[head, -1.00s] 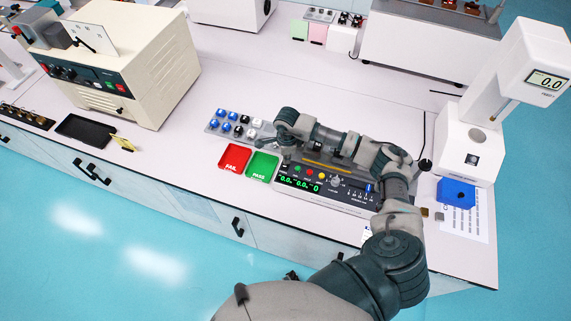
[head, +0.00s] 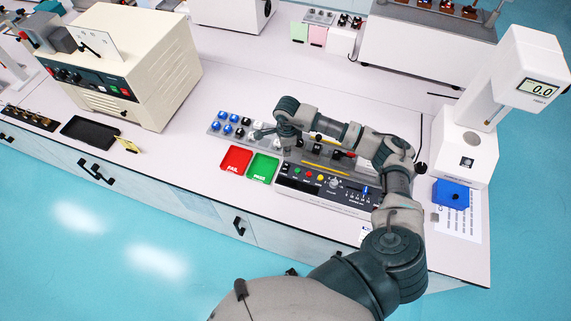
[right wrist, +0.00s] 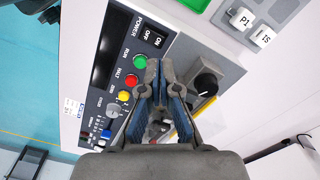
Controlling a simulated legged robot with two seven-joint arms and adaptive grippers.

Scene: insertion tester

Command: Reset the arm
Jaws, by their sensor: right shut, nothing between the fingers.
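My right gripper (head: 286,143) hangs over the left end of the tester (head: 330,190) in the head view, partly hidden by its own wrist. In the right wrist view my right gripper (right wrist: 155,66) is shut, with its fingertips together and nothing held. It lies over the panel between the green button (right wrist: 140,62) and the black knob (right wrist: 206,84); whether it touches the panel I cannot tell. The ON/OFF power switch (right wrist: 152,37) is just beyond the tips. The tester's display (right wrist: 105,48) is dark. My left gripper is not in view.
A red FAIL tray (head: 236,158) and a green PASS tray (head: 263,168) lie left of the tester. A keycap tray (head: 222,127) is behind them. A gauge stand (head: 465,150) and blue block (head: 452,194) are at right.

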